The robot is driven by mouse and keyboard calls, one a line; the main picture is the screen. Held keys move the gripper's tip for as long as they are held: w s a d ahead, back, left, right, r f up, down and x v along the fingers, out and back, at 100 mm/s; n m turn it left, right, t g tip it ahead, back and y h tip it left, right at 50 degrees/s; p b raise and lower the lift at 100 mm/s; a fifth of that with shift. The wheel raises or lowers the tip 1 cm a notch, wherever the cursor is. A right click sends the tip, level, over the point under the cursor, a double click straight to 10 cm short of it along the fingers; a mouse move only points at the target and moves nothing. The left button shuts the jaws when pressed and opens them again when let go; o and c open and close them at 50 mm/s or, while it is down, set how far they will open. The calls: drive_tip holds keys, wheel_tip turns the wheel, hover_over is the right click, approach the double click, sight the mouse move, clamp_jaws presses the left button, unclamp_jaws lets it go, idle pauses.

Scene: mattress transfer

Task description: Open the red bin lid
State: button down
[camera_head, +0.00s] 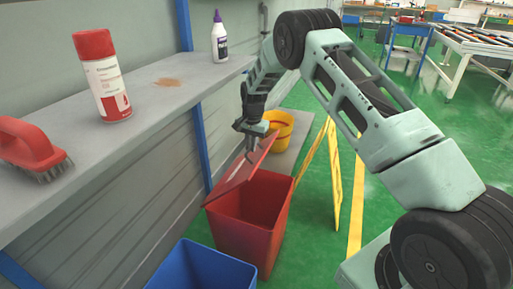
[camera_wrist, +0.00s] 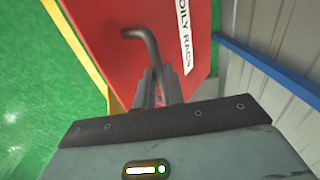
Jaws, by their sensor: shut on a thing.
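The red bin (camera_head: 243,228) stands on the floor beside the shelf, its inside partly in view. Its red lid (camera_head: 238,177) is raised and tilted up toward the wall side. The lid's red face fills much of the wrist view (camera_wrist: 95,28), with a white "OILY RAGS" label (camera_wrist: 185,35). A dark bent handle (camera_wrist: 147,45) stands out from the lid. My gripper (camera_head: 251,148) is at the lid's raised upper edge. In the wrist view my gripper's fingers (camera_wrist: 158,88) are shut on the handle; the exact contact is partly hidden.
A blue bin (camera_head: 200,268) stands in front of the red one. A yellow bucket (camera_head: 279,126) and a yellow floor sign (camera_head: 334,170) are behind and to the right. The shelf (camera_head: 165,100) holds a spray can (camera_head: 104,80), a brush (camera_head: 30,147) and a bottle (camera_head: 219,42).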

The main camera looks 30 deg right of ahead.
drive_tip(key=shift+w+a+f, duration=0.1)
drive_tip(key=shift+w+a, duration=0.3)
drive_tip(key=shift+a, duration=0.45)
drive_tip(key=c, duration=1.5)
unclamp_jaws()
drive_tip(key=shift+f, duration=0.15)
drive_tip(key=shift+d+r, duration=0.25)
drive_tip(key=shift+r, duration=0.25)
drive_tip(key=r, duration=0.5)
drive_tip(key=r+p, duration=0.1)
drive_tip(key=r, duration=1)
drive_tip(key=shift+s+d+r+p, duration=0.25)
drive_tip(key=shift+s+r+p, duration=0.05)
drive_tip(key=shift+s+r, duration=0.1)
drive_tip(key=shift+c, duration=0.2)
